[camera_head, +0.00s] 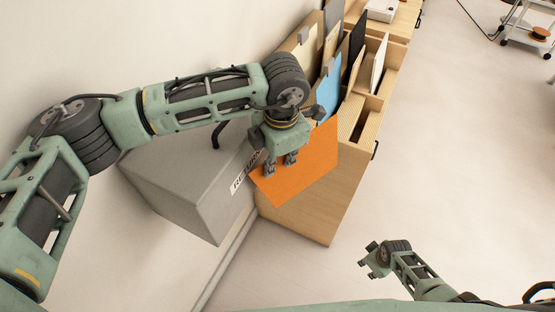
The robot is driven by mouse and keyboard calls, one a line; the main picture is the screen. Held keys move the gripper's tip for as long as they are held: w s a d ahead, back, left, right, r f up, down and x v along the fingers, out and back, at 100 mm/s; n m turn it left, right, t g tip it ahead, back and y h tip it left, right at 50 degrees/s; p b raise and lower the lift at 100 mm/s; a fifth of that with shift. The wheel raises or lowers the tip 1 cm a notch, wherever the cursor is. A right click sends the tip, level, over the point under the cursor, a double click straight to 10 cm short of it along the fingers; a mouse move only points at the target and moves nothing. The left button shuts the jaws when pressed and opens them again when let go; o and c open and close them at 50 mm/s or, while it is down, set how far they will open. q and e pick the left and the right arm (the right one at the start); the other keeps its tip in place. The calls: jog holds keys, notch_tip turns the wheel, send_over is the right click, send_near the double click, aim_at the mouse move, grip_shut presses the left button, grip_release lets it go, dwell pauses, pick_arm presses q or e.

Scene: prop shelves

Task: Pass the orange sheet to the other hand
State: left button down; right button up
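The flat orange sheet (305,180) is at the front of the wooden rack, overlapping the rack's near end and the edge of the grey box. My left gripper (280,165) is over the sheet's upper left part, fingers pointing down. Both fingertips show in front of the orange surface, apart, with orange visible between them. Whether they touch the sheet is unclear. The sheet's upper edge is partly hidden by the gripper. My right gripper (366,256) is low at the right, open and empty, over the floor and well apart from the sheet.
The wooden rack (300,220) holds a blue sheet (328,92), a black panel (354,48) and a white panel (379,62). A grey box (185,190) with "RETURN" lettering stands left of it. The floor (460,160) at the right is clear; a white cart (527,28) stands far off.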

jog(key=s+a+f+m, duration=0.1)
jog(key=s+a, duration=0.3)
jog(key=s, duration=0.4)
jog(key=s+a+f+m, duration=0.1)
jog(key=s+a+f, duration=0.3)
jog(key=s, duration=0.5)
jog(key=s+a+f+m, duration=0.1)
jog(key=s+a+f, duration=0.2)
jog(key=s, duration=0.5)
jog(key=shift+s+a+m, duration=0.3)
jog(key=shift+a+m, duration=0.1)
jog(key=shift+a, duration=0.5)
